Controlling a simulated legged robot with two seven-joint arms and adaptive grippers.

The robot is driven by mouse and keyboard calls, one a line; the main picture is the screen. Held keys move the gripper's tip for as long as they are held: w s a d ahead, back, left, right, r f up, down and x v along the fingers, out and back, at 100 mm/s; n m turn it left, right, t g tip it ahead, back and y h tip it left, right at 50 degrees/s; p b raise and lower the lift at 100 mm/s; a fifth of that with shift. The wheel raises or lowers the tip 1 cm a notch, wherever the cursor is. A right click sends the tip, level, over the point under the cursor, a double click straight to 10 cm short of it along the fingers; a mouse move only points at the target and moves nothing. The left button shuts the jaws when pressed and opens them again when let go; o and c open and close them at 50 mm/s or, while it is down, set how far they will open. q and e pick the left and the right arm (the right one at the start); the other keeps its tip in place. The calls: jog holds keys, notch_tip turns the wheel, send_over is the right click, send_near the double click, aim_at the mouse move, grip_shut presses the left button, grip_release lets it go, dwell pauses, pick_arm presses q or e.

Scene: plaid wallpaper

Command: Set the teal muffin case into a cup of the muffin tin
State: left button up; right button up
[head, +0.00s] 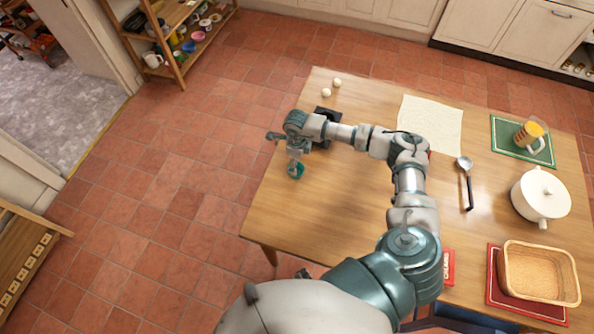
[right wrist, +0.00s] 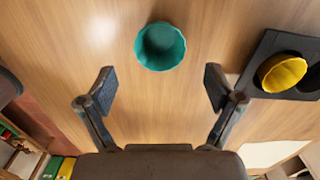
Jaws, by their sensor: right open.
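The teal muffin case (head: 296,171) sits on the wooden table near its left edge in the head view. It also shows upright on the tabletop in the right wrist view (right wrist: 160,47), beyond the fingertips. My right gripper (right wrist: 159,80) is open and empty, its fingers pointing toward the case with a gap between them and it. In the head view the right gripper (head: 295,154) is just above the case. The dark muffin tin (right wrist: 256,62) is at the right of the wrist view, with a yellow case (right wrist: 283,72) in one cup. In the head view my arm hides much of the tin (head: 322,112).
Two pale round objects (head: 331,87) lie behind the tin. A pale sheet (head: 432,123), a spoon (head: 466,180), a white pot (head: 541,194), a glass mug (head: 529,136) on a green mat and a wicker basket (head: 539,272) occupy the right side. Table around the case is clear.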

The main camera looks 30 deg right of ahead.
jog(key=f, duration=0.5)
jog(key=shift+w+a, duration=0.2)
jog(key=shift+a, duration=0.1)
jog(key=shift+d, duration=0.3)
jog(key=c, duration=0.9)
